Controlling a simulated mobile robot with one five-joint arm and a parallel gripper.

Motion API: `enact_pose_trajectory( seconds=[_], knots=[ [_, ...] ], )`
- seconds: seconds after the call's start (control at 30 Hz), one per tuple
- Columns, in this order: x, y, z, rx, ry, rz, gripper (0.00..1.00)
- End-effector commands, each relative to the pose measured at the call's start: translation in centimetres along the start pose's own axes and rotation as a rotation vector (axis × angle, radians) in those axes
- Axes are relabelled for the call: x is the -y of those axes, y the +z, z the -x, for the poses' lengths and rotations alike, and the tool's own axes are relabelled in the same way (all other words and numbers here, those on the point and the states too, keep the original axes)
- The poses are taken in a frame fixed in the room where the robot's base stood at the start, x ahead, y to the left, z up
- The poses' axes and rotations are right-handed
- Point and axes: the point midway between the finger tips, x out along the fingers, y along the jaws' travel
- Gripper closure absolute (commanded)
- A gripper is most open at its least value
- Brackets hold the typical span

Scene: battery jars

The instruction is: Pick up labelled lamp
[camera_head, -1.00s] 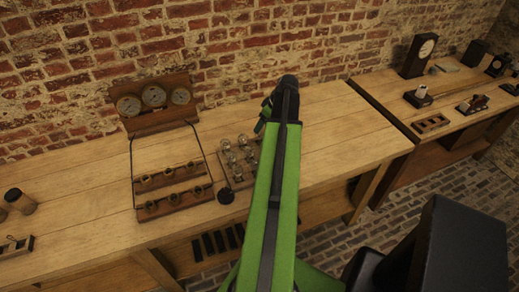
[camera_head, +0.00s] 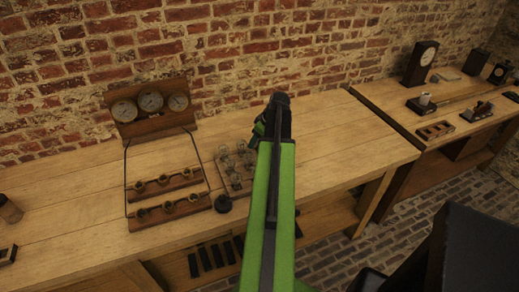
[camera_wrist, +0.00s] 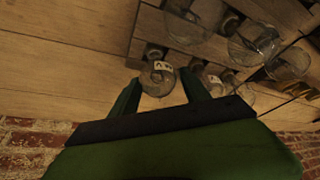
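A clear glass lamp with a small white label marked in dark characters (camera_wrist: 158,80) shows in the wrist view, its dark base toward the top of the picture. My gripper (camera_wrist: 160,84) is open, with one green finger on each side of this lamp's bulb. I cannot tell whether either finger touches it. Other glass lamps stand in the wooden rack (camera_wrist: 150,22) around it. In the head view, the rack (camera_head: 236,183) sits on the bench left of my green arm. My gripper (camera_head: 268,122) is at the arm's far end, and the labelled lamp cannot be picked out there.
A wooden stand with three dials (camera_head: 150,128) and two rows of sockets (camera_head: 166,210) is left of the rack on the bench (camera_head: 70,220). A brick wall (camera_head: 250,50) rises behind.

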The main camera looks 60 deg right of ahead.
Motion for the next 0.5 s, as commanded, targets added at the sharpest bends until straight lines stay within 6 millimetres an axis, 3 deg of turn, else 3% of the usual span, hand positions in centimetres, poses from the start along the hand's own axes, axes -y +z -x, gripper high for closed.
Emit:
enact_pose_trajectory(
  seconds=[0.07,0.4,0.5],
  knots=[
    [0.0,0.01,0.01,0.0,0.0,0.0,0.57],
    [0.01,0.01,0.01,0.0,0.0,0.0,1.0],
    [0.01,0.01,0.01,0.0,0.0,0.0,1.0]
  ],
)
